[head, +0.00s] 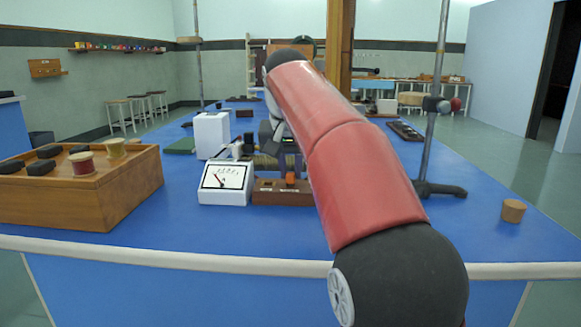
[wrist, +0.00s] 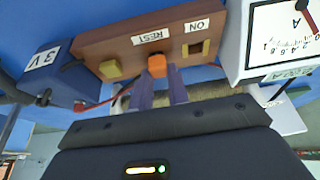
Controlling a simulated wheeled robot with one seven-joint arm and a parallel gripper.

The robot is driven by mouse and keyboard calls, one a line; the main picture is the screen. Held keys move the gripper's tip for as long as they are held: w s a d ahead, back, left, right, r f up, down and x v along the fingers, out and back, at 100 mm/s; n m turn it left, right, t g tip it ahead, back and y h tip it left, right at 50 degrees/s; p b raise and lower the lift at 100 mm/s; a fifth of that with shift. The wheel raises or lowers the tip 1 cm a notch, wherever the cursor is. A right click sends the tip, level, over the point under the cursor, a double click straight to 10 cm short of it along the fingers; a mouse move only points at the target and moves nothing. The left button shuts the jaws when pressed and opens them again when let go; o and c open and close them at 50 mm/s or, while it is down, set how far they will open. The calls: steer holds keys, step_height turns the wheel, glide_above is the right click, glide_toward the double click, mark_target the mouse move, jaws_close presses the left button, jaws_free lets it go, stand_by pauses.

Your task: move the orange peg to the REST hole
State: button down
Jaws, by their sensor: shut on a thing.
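My gripper (wrist: 161,82) shows in the wrist view with its two purple fingers shut on the orange peg (wrist: 156,64). The peg is at the wooden block (wrist: 112,40), by the REST label (wrist: 150,35). Brass pieces sit on the block on either side of the peg, a slotted one (wrist: 195,49) near the ON label (wrist: 197,25). I cannot tell whether the peg's lower end is in a hole. In the head view the block (head: 264,197) is on the blue bench beside my arm, which hides part of it and of my gripper.
A white meter (head: 226,183) stands close beside the block. A dark 3 V box (wrist: 42,75) with a red lead is on its other side in the wrist view.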

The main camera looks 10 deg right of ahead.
steer(key=c, duration=1.3)
jaws_free()
steer(key=shift+o, duration=0.2)
steer(key=d+p+v, duration=0.1)
steer(key=p+v, duration=0.1)
steer(key=v, duration=0.5)
steer(key=shift+s+a+r+p, duration=0.2)
steer(key=shift+a+r+p, duration=0.15)
steer(key=shift+a, duration=0.2)
